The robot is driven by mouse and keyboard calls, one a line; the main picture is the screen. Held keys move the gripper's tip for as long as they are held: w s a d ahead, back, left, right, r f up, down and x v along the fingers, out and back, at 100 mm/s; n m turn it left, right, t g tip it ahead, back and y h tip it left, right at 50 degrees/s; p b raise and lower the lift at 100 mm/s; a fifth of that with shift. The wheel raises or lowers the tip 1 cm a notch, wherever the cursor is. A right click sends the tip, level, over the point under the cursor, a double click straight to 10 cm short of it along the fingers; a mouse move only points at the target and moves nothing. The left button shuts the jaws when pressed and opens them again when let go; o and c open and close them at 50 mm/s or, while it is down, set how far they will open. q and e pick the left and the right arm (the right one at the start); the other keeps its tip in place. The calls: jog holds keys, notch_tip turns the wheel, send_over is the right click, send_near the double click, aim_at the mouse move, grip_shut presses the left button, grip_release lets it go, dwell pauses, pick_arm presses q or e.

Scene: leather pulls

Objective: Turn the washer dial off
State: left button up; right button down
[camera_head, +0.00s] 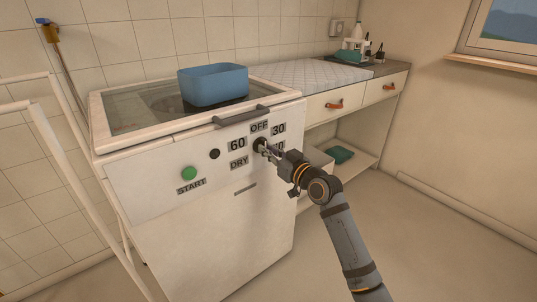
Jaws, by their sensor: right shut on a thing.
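The white washer (215,215) stands left of centre with its control panel facing me. Its dark dial (259,145) sits among the labels OFF (259,126) above, 60 and DRY on the left, and 30 and a partly covered label on the right. My right gripper (266,149) reaches in from the lower right and is shut on the dial. The fingers hide part of the dial, so I cannot tell which label it points to. My left gripper is not in view.
A blue bin (213,86) stands on the washer's glass lid. A green START button (189,173) and a black knob (214,154) are left of the dial. A counter with leather-pull drawers (335,105) is at right. A white rail (62,140) stands at left.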

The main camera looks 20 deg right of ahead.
jog(key=shift+f, duration=0.15)
dwell(0.4)
jog(key=c, duration=1.4)
grip_release()
jog(key=v, duration=0.7)
jog(key=shift+s+d, duration=0.1)
jog(key=shift+s, duration=0.15)
